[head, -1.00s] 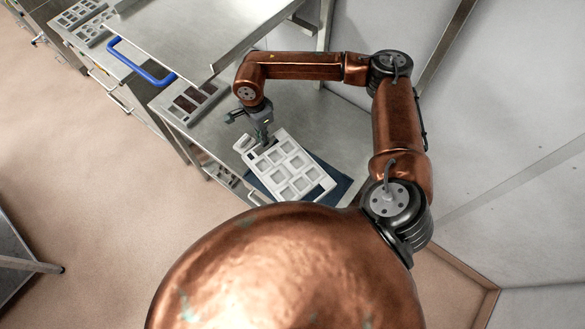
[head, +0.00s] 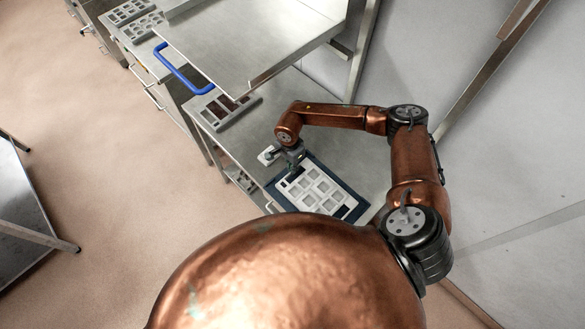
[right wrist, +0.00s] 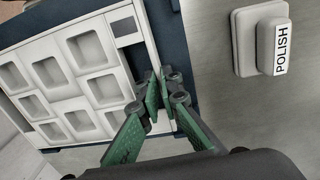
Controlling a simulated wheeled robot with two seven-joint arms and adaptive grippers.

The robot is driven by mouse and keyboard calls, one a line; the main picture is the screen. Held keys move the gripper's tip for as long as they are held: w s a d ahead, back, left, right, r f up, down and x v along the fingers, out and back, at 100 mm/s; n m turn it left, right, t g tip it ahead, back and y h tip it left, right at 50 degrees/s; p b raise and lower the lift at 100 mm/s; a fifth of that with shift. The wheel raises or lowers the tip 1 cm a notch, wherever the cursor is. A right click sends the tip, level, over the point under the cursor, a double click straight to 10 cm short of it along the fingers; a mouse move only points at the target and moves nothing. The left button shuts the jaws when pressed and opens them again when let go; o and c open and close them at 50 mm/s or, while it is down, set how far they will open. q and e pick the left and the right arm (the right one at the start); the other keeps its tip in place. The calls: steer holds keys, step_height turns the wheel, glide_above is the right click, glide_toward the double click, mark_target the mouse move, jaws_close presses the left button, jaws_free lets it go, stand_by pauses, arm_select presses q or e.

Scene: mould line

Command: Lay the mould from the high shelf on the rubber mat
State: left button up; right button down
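The mould (head: 318,185), a pale grey tray with several square hollows, lies flat over the dark blue rubber mat (head: 361,207) on the steel bench. Mat shows around its edges. In the right wrist view the mould (right wrist: 75,75) fills the left side, with the mat (right wrist: 176,45) along its edge. My right gripper (head: 291,172) is at the mould's far-left end. In the wrist view its green fingers (right wrist: 162,84) are close together at the mould's rim, one on each side, and look shut on it. My left gripper is not in view.
A white block labelled POLISH (right wrist: 272,40) stands beside the mat. The steel high shelf (head: 250,45) with a blue handle (head: 178,68) overhangs the bench. A grey mould with dark hollows (head: 228,112) lies farther back on the bench.

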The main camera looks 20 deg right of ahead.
steer(key=shift+f, duration=0.25)
steer(key=shift+f, duration=0.2)
steer(key=c, duration=2.2)
jaws_free()
steer(key=shift+o, duration=0.2)
steer(key=shift+r, duration=0.1)
steer(key=shift+r, duration=0.2)
step_height(320, 180, up, 12)
steer(key=b, duration=0.3)
steer(key=shift+w+a, duration=0.15)
steer(key=shift+w, duration=0.2)
